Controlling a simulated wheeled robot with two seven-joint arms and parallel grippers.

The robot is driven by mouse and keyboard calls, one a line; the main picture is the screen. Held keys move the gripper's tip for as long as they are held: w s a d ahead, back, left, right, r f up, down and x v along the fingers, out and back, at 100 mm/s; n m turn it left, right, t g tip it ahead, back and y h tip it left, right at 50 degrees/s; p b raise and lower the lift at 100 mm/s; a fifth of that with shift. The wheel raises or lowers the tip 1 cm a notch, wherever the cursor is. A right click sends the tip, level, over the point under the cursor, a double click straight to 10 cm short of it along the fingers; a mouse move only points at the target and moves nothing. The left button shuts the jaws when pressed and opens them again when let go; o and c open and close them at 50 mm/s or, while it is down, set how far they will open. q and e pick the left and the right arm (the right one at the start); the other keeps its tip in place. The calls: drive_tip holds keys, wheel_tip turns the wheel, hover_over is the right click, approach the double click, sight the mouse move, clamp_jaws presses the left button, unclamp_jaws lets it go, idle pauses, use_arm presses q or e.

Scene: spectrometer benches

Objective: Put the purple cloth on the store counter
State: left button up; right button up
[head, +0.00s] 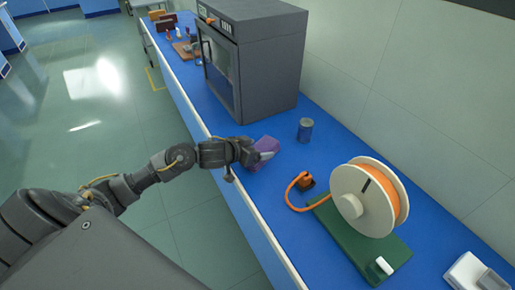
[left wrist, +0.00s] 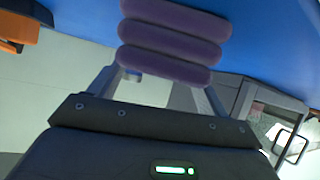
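The purple cloth (head: 266,145) shows at the end of my left arm, over the near half of the blue counter (head: 335,144). In the left wrist view the cloth (left wrist: 173,42) is a stack of thick purple rolls. My left gripper (head: 257,155) reaches in from the left. Its two fingers (left wrist: 163,85) meet the cloth at both ends with no gap visible, so it appears shut on it. The fingertips are partly hidden by the cloth. I cannot tell whether the cloth touches the counter. My right gripper is not in view.
A dark grey cabinet machine (head: 268,62) stands behind the cloth. A white spool with orange filament (head: 362,198) stands on a green base (head: 395,248) nearer me. Small items (head: 182,38) are at the far end. Counter around the can is clear.

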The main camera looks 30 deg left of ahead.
use_arm(q)
drive_tip(key=shift+o, duration=0.9)
drive_tip(key=shift+r, duration=0.2)
drive_tip(key=v, duration=1.2)
drive_tip(key=shift+d+f, duration=0.1)
